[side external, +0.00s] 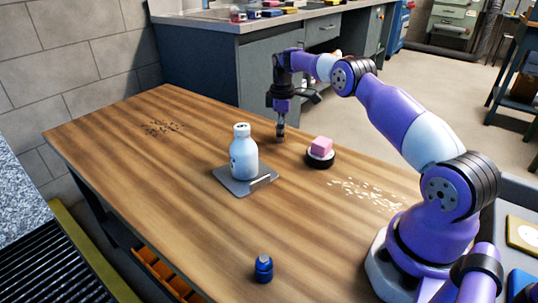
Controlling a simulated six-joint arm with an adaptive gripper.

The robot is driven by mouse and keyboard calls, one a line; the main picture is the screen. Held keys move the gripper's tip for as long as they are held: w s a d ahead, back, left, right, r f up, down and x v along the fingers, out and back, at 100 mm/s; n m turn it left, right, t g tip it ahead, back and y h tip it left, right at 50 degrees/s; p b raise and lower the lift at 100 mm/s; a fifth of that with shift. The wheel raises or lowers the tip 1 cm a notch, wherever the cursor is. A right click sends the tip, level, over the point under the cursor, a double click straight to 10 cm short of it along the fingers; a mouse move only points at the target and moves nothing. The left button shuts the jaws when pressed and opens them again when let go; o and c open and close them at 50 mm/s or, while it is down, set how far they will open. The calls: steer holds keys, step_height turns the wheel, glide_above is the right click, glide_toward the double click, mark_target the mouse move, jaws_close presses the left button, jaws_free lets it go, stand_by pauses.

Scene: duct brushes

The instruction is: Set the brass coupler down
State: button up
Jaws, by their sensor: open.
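My gripper (281,132) is low over the far right part of the wooden table (130,190), behind and right of the white bottle. It points down, with its tip at or just above the tabletop. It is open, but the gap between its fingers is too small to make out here. I cannot pick out a brass coupler clearly. Whether one is between or under the fingertips is too small to tell.
A white bottle (243,155) stands on a grey plate (236,186). A pink block (321,145) sits on a black round base (320,161). A blue capped jar (263,269) stands near the front. Pale bits (368,192) and dark specks (162,127) are scattered. The left part is mostly clear.

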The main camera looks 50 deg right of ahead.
step_height(320, 180, up, 8)
steer(key=shift+f, duration=0.15)
steer(key=s+a+r+m+t, duration=0.1)
steer(key=s+a+r, duration=0.1)
steer(key=a+r, duration=0.45)
steer(key=s+a+r+m+t, duration=0.2)
steer(key=s+a+r, duration=0.1)
steer(key=a+r, duration=0.3)
steer(key=s+a+f+m+t, duration=0.1)
steer(key=s+a, duration=0.3)
steer(key=s, duration=0.4)
steer(key=s+a+f+m+t, duration=0.1)
steer(key=s+a+f+m, duration=0.1)
steer(key=s+a, duration=0.3)
steer(key=s+f, duration=0.1)
steer(key=s, duration=0.2)
steer(key=shift+s+t, duration=0.3)
